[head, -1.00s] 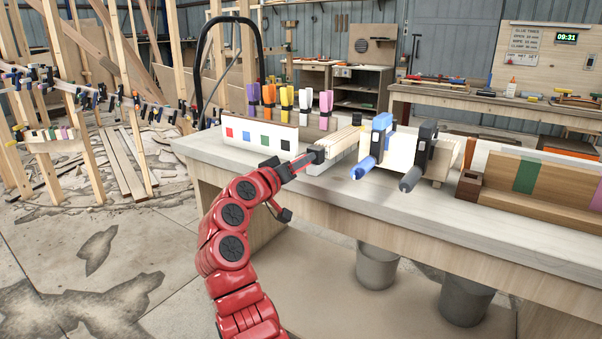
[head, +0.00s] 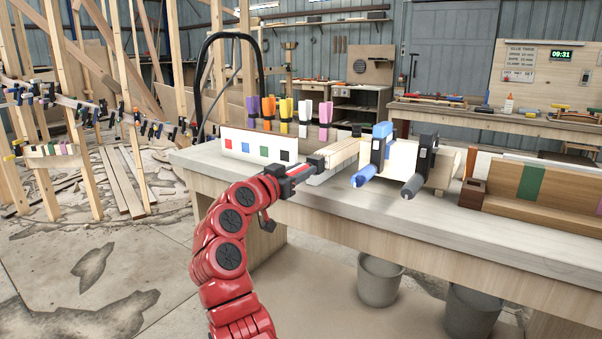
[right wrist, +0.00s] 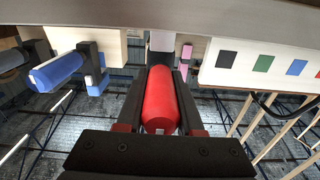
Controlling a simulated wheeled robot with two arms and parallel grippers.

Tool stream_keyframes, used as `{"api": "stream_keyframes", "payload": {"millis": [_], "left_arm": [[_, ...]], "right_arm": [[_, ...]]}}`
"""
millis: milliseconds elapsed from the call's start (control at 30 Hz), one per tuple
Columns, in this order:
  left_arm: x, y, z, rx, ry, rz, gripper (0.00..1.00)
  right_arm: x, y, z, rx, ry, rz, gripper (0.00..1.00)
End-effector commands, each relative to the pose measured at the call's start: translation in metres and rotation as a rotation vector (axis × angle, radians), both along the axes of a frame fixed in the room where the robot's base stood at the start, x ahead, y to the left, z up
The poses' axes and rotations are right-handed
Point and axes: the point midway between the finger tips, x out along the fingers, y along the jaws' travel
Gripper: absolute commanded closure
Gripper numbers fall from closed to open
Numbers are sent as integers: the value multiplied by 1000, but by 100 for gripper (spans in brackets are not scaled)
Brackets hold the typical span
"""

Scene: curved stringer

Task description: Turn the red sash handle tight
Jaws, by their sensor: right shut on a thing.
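The red sash handle (right wrist: 160,100) is a smooth red cylinder in the right wrist view, lying lengthwise between my two dark fingers. My right gripper (right wrist: 158,98) is shut on it, with one finger along each side. In the head view my right gripper (head: 304,170) is at the left end of the row of clamps, at the front of the workbench, and only a thin strip of red shows there. The clamp's bar and jaws are mostly hidden behind the gripper. My left gripper is in neither view.
A white board with coloured squares (head: 240,149) stands left. The workbench (head: 470,222) is clear along its front edge.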

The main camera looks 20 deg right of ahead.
Motion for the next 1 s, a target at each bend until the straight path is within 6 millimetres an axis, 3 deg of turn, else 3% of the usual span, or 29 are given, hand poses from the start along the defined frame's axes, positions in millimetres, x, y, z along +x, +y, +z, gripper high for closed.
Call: {"api": "stream_keyframes", "payload": {"millis": [367,400,533,833,1000], "left_arm": [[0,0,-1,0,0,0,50],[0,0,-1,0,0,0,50],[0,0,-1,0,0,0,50],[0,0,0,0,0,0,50],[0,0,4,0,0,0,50]], "right_arm": [[0,0,-3,6,2,-1,100],[0,0,-4,6,2,-1,59],[0,0,-3,4,1,-1,36],[0,1,-1,3,-1,0,34],[-9,14,-1,2,1,1,34]]}}
